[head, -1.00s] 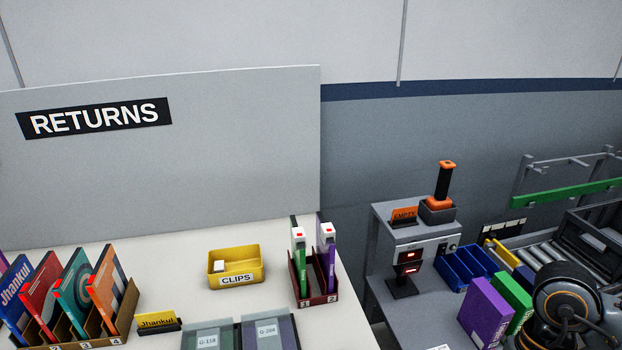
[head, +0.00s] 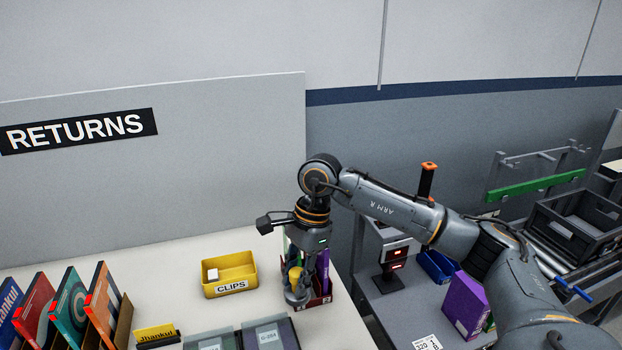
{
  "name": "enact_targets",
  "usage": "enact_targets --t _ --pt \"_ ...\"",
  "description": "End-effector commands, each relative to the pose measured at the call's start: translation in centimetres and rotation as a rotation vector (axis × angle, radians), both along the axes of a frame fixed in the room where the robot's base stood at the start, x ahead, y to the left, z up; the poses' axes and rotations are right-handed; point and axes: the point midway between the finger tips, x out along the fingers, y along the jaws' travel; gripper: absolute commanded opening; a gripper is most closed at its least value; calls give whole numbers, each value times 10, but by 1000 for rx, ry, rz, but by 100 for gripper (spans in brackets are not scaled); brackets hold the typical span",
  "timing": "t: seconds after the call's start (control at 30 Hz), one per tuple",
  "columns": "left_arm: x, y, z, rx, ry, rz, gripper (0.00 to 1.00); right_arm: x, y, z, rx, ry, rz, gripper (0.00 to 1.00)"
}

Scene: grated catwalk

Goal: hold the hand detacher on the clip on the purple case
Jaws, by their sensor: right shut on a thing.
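The purple case (head: 323,268) stands upright in the right slot of a dark red two-slot rack (head: 318,302) on the white table. Its clip is hidden behind my right arm. The green case beside it is mostly hidden too. My right gripper (head: 297,296) points down just in front of the rack. It is shut on a small yellow thing (head: 294,274), largely covered by the fingers; I cannot tell whether it touches a case. An orange-topped black handle (head: 427,181) stands upright beyond my forearm; its base is hidden. My left gripper is out of view.
A yellow CLIPS bin (head: 230,275) holds a white piece, left of the gripper. Colored cases (head: 75,305) stand in a rack at left. Grey flat cases (head: 270,335) lie at the front. On the grey bench stand a purple box (head: 465,305) and a blue bin (head: 437,265).

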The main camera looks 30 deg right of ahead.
Motion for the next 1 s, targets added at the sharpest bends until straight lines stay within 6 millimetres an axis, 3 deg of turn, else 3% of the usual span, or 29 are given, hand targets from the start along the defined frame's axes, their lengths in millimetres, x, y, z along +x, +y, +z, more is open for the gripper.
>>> enact_targets --t 0.03,0.2,0.5,0.7,1.0 --pt "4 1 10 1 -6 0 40 14 -11 15 -1 -5 -163 0" --pt "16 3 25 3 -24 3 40 54 -46 46 2 -7 -725 0" --pt "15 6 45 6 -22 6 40 103 -107 93 1 -4 -1542 0" --pt "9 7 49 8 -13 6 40 114 -129 105 -2 0 -1800 0" --pt "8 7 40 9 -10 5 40 115 -132 94 -2 1 -1837 0"
